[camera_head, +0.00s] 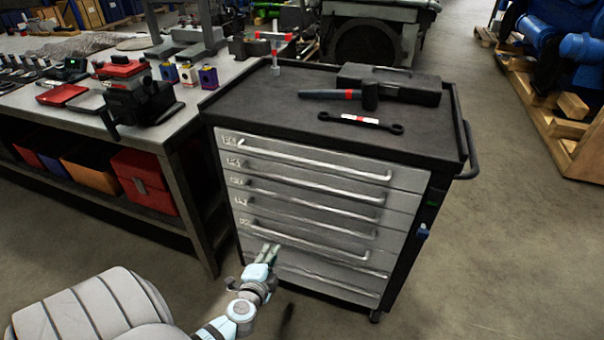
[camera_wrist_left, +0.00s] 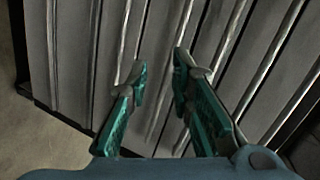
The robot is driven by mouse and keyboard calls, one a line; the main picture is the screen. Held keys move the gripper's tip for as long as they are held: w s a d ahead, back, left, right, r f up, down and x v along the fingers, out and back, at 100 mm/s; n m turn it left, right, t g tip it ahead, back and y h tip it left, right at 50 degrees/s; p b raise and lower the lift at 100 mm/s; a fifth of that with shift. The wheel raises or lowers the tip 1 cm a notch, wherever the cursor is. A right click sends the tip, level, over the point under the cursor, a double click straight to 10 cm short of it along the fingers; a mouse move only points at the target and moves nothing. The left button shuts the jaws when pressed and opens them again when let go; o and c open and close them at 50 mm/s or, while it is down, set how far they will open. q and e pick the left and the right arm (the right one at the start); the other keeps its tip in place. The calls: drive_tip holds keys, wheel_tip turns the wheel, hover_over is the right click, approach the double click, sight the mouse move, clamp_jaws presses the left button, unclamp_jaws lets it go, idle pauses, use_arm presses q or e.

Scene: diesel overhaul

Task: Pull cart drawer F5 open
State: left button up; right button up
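The tool cart's grey front holds a stack of drawers with long bar handles. Small labels at their left ends are too blurred to read surely. The fifth drawer from the top, likely F5, has its handle (camera_head: 320,245) low on the front. My left gripper (camera_head: 269,249) is in front of the lower drawers, near the left part of the handles. In the left wrist view my left gripper (camera_wrist_left: 160,64) has its fingers apart, pointing at the drawer fronts and handle bars (camera_wrist_left: 264,60). I cannot tell whether it touches a bar. My right gripper is not in view.
The cart top (camera_head: 290,100) carries a hammer (camera_head: 345,94), a wrench (camera_head: 360,122) and a dark case (camera_head: 390,84). A workbench (camera_head: 185,120) with a vise and parts stands close on the left. The floor (camera_head: 480,250) right of the cart is clear.

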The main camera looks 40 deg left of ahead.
sight(306, 160)
use_arm(q)
drive_tip(key=w+d+r+m+t, duration=0.1)
drive_tip(key=w+r+m+t, duration=0.15)
drive_tip(key=r, duration=0.65)
drive_tip(key=w+d+r+m+t, duration=0.2)
drive_tip(key=r+t, duration=0.2)
drive_tip(key=r, duration=0.5)
drive_tip(key=x, duration=1.4)
drive_tip(key=shift+w+a+r, duration=0.1)
drive_tip(key=shift+a+r, duration=0.2)
drive_tip(key=shift+r, duration=0.1)
drive_tip(key=shift+c, duration=0.2)
clamp_jaws()
